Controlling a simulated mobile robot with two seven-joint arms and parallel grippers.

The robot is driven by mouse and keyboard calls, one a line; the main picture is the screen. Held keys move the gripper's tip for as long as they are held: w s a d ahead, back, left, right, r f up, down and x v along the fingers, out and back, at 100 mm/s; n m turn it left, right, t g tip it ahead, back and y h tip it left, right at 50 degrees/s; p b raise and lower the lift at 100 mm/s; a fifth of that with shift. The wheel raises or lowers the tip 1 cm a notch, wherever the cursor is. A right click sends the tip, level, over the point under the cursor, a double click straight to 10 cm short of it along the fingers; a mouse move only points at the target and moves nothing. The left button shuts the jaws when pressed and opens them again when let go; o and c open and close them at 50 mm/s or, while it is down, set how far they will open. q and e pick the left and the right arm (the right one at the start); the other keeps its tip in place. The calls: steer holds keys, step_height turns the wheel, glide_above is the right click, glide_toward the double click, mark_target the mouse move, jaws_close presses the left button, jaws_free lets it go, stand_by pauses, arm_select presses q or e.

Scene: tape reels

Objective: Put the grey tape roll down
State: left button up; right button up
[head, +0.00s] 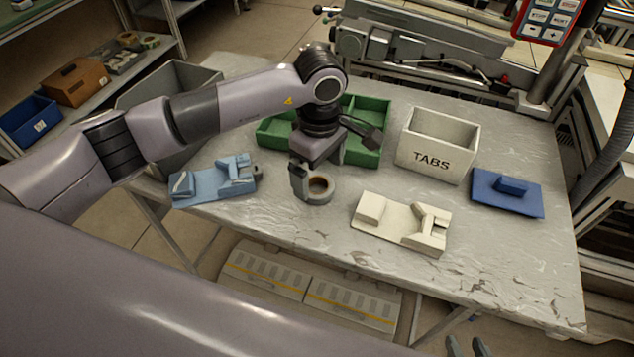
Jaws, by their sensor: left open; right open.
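The grey tape roll (320,198) lies flat on the grey table, near its middle, with its brown core showing. My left gripper (309,180) is down at the roll and open. One finger stands close at the roll's left side; the other finger is hard to make out. I cannot tell whether the fingers touch the roll. My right gripper (467,346) is open and empty at the bottom edge of the view, in front of the table.
A blue holder (212,182) lies left of the roll and a cream holder (385,228) to its right. Behind stand a green divided tray (370,157) and a white TABS bin (436,146). A dark blue block plate (507,195) lies far right. The front right table is clear.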

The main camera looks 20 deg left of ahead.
mark_target(318, 181)
arm_select(q)
steer(key=shift+a+f, duration=0.15)
steer(key=shift+f, duration=1.6)
steer(key=c, duration=1.2)
steer(key=shift+r, duration=0.1)
